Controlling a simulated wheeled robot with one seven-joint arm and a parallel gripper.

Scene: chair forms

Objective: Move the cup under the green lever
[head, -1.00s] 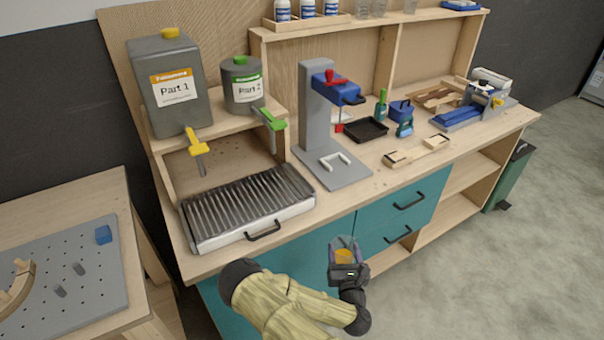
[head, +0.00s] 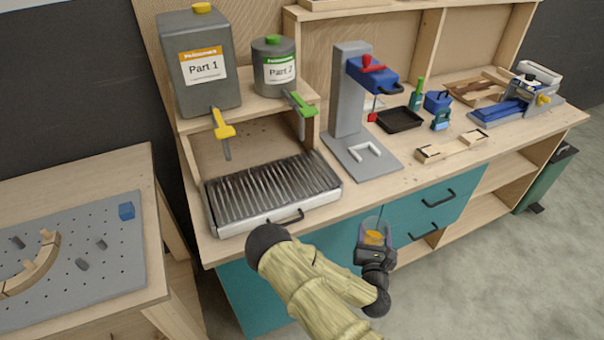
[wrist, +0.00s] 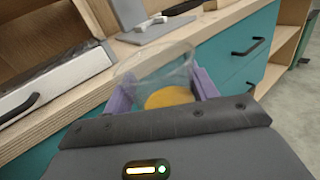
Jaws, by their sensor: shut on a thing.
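My gripper (head: 374,238) is shut on a clear cup with yellow-orange contents (wrist: 168,72), in front of the teal drawers and below the worktop edge. In the wrist view the cup sits between two purple fingers. The green lever (head: 297,103) is on the tap of the smaller grey tank labelled Part 2 (head: 274,78), above and left of my gripper. Under the lever is the ribbed drip tray (head: 272,185) with a silver front and black handle.
A larger tank labelled Part 1 (head: 195,70) has a yellow lever (head: 222,124). A grey press stand (head: 348,95) stands right of the drip tray. A black tray (head: 401,120) and a wooden holder (head: 451,147) lie further right. A pegboard table (head: 75,245) is at left.

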